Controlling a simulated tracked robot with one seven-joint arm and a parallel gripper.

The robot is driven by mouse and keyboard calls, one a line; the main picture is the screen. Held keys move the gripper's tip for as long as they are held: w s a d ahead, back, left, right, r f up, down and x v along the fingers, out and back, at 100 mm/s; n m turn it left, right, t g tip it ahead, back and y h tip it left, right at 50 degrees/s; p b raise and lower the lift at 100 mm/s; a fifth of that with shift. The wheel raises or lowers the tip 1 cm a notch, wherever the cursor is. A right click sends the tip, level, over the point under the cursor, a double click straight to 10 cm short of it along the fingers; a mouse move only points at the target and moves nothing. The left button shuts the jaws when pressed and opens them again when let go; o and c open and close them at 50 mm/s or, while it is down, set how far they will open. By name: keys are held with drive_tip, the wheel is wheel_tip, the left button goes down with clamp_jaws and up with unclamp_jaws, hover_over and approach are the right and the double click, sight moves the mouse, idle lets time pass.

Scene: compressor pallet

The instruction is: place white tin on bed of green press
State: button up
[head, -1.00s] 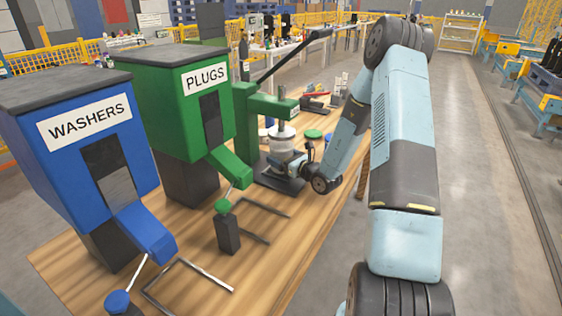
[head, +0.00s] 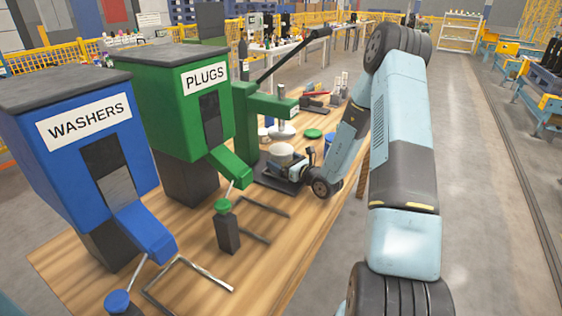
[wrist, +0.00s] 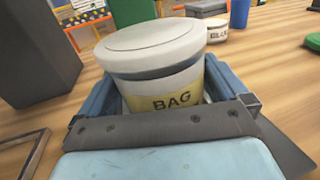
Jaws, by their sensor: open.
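The white tin (head: 284,150) has a pale lid and a tan label reading "BAG" in the wrist view (wrist: 165,85). It stands upright at the dark bed (head: 270,180) of the green press (head: 246,125), below the round pad (head: 281,132), with a gap above its lid. Its base is hidden by my gripper, so contact with the bed cannot be seen. My gripper (head: 289,166) is open and low over the bed, with one blue finger on either side of the tin. The bed edge also shows in the wrist view (wrist: 287,150).
The green PLUGS hopper (head: 178,105) and blue WASHERS hopper (head: 80,140) stand left on the wooden bench. A green disc (head: 313,134) and a blue container (head: 329,138) are beyond my gripper. Another labelled tin (wrist: 216,31) sits behind. The press lever (head: 290,55) slants overhead.

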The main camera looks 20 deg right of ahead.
drive_tip(key=v, duration=1.1)
drive_tip(key=s+a+r+n+g+y, duration=0.4)
drive_tip(key=s+a+r+n+g, duration=1.05)
drive_tip(key=r+n, duration=0.35)
drive_tip(key=s+d+r+n+t+h, duration=0.2)
drive_tip(key=s+d+r+n+h, duration=0.2)
drive_tip(key=s+r+n+h, duration=0.2)
drive_tip(key=s+d+r+n+t+h, duration=0.2)
drive_tip(key=s+d+r+n+h, duration=0.2)
drive_tip(key=s, duration=0.7)
wheel_tip(320, 180, up, 3)
drive_tip(key=n+h, duration=0.2)
drive_tip(key=h, duration=0.1)
drive_tip(key=shift+d, duration=0.25)
